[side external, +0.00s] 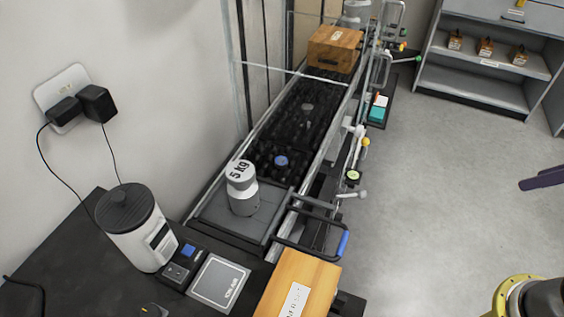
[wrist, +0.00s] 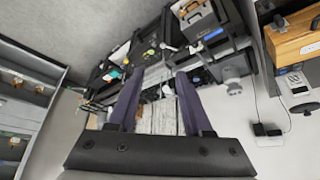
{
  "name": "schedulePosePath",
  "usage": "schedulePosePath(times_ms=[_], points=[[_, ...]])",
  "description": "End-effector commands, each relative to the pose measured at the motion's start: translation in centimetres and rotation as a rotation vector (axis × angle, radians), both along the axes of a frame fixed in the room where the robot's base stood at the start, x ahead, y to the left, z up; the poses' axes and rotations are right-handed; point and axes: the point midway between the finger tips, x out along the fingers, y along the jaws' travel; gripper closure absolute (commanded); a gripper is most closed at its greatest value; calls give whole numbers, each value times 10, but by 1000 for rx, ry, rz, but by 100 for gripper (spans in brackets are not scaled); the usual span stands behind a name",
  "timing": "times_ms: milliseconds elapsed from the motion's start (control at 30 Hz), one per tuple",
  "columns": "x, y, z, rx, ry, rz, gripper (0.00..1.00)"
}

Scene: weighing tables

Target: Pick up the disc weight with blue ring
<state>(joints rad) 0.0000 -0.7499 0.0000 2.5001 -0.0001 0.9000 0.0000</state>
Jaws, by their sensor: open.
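The small disc weight with a blue ring (side external: 281,160) lies flat on the dark bed (side external: 262,173) of the long bench, just beyond the 5 kg weight. A plain grey disc (side external: 307,107) lies farther back on the same bed. My gripper (wrist: 159,74) shows in the wrist view with two purple fingers apart and nothing between them. I cannot make out the blue-ringed disc in the wrist view.
A grey 5 kg cylinder weight (side external: 243,193) stands near the disc. Metal rails and a blue-gripped handle (side external: 342,243) edge the bench. Wooden boxes stand at the front (side external: 298,272) and back (side external: 333,48). The floor (side external: 440,180) at right is clear.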

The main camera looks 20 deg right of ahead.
Motion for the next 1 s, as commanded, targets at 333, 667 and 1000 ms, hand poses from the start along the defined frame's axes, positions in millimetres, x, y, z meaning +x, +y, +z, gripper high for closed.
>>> schedulePosePath(times_ms=[333, 667, 1000], points=[[0, 0, 0, 0, 0, 0, 16], [27, 3, 35, -18, -120, 52, 16], [153, 24, 104, -33, -232, 173, 16]])
